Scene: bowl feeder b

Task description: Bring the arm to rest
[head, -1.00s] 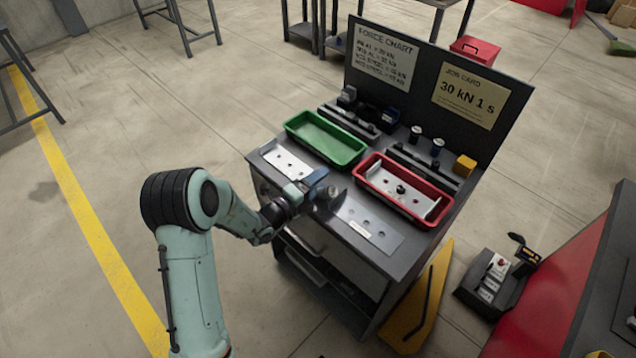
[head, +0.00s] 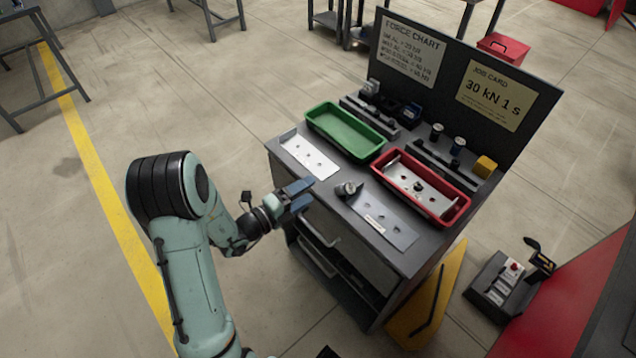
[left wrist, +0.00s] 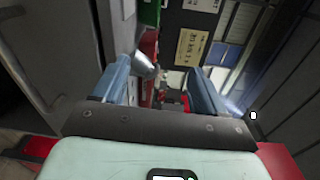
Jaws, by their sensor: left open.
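My left gripper (head: 303,194) has blue fingers and is open and empty, just off the front left edge of the workbench (head: 412,262). In the left wrist view its two fingers (left wrist: 164,76) stand wide apart. A small round metal part (head: 348,188) is on the bench top to the right of the gripper, apart from it. A grey metal piece also shows between the fingers in the left wrist view (left wrist: 147,66); I cannot tell if it is the same part. My right gripper is not in view.
The bench holds a green tray (head: 347,141), a red tray (head: 456,211) with a metal plate in it, two flat plates and a yellow block (head: 484,167). A backboard (head: 528,115) stands behind. A control box (head: 501,284) is at the right.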

